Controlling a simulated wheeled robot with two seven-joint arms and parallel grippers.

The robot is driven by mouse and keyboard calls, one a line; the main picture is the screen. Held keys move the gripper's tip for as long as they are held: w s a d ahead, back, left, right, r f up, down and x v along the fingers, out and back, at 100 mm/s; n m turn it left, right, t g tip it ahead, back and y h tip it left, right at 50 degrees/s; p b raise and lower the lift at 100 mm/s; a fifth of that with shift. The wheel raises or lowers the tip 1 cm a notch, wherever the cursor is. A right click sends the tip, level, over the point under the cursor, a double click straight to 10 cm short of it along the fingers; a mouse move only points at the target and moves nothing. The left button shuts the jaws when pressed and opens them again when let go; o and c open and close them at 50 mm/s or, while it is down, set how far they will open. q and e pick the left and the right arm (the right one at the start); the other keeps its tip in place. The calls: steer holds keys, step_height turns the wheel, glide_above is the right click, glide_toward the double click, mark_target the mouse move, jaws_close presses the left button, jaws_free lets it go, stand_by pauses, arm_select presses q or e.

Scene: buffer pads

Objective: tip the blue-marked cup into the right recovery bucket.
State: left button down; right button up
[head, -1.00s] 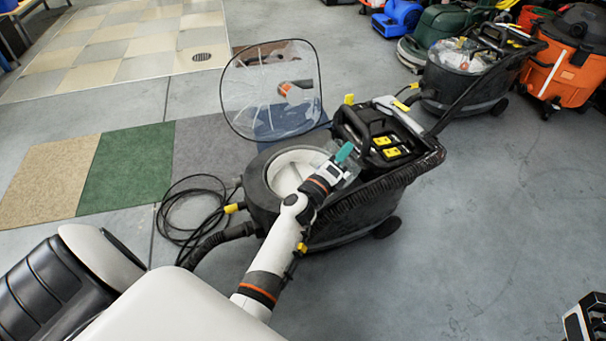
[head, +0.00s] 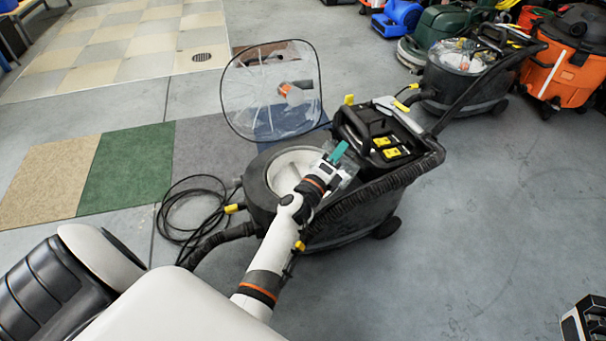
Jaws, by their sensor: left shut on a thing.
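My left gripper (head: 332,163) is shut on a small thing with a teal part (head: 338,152). A clear, see-through part seems to show beside it; the rest is hidden by the gripper, so I cannot tell whether it is the blue-marked cup. The gripper is over the right side of the round white opening (head: 287,172) of a black floor-cleaning machine (head: 345,225). I cannot tell its height above it. No separate pair of buckets is clear. A black and white part at the lower right edge looks like my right gripper (head: 584,320); its fingers are not clear.
The machine's clear lid (head: 270,92) stands open behind the opening. A black hose and cable (head: 190,215) lie to its left. A second black machine (head: 465,75) and an orange one (head: 565,65) stand at the upper right. The floor at right is clear.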

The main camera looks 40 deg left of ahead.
mark_target(328, 145)
arm_select(q)
steer(key=shift+a+n, duration=0.35)
steer(key=shift+n, duration=0.05)
steer(key=shift+s+a+n, duration=0.1)
steer(key=shift+a+n, duration=0.4)
steer(key=shift+a, duration=0.2)
steer(key=shift+a+f, duration=0.1)
steer(key=shift+a, duration=0.15)
steer(key=shift+a+n+y+p, duration=0.3)
steer(key=shift+a+n+p, duration=0.05)
steer(key=shift+a+n, duration=0.1)
steer(key=shift+s+a+f+n+y, duration=0.1)
steer(key=shift+a+f+n+y, duration=0.15)
steer(key=shift+a+n, duration=0.25)
steer(key=shift+s+a+f+n+y, duration=0.1)
steer(key=shift+a+f+n+y, duration=0.1)
steer(key=shift+a+n, duration=0.25)
